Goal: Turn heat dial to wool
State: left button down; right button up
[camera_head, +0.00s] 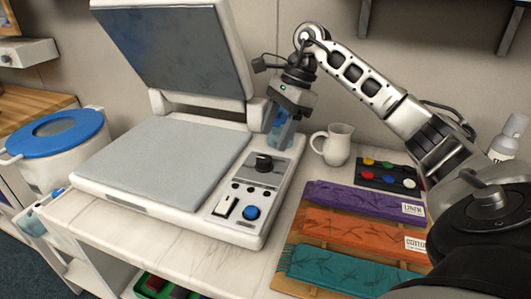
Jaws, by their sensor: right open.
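The heat dial (264,162) is a black knob on the control panel at the right side of a white heat press (150,215). Small dark buttons lie just below it. The dial's markings are too small to read. The press lid (175,50) is raised above a grey flat plate (165,165). My right gripper (279,138) is open and points down above and slightly right of the dial, near the back of the panel. It appears empty and apart from the knob. My left gripper is not in view.
A blue round button (251,212) and a white switch (225,207) sit at the panel's front. Right of the press are a white jug (335,145), a dark tray of coloured discs (388,178) and folded purple, orange and teal cloths (340,269). A blue-lidded bucket (55,145) stands left.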

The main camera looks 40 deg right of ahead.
aim_at(264, 158)
jog(key=x, duration=0.6)
jog(key=shift+w+r, duration=0.1)
jog(key=c, duration=1)
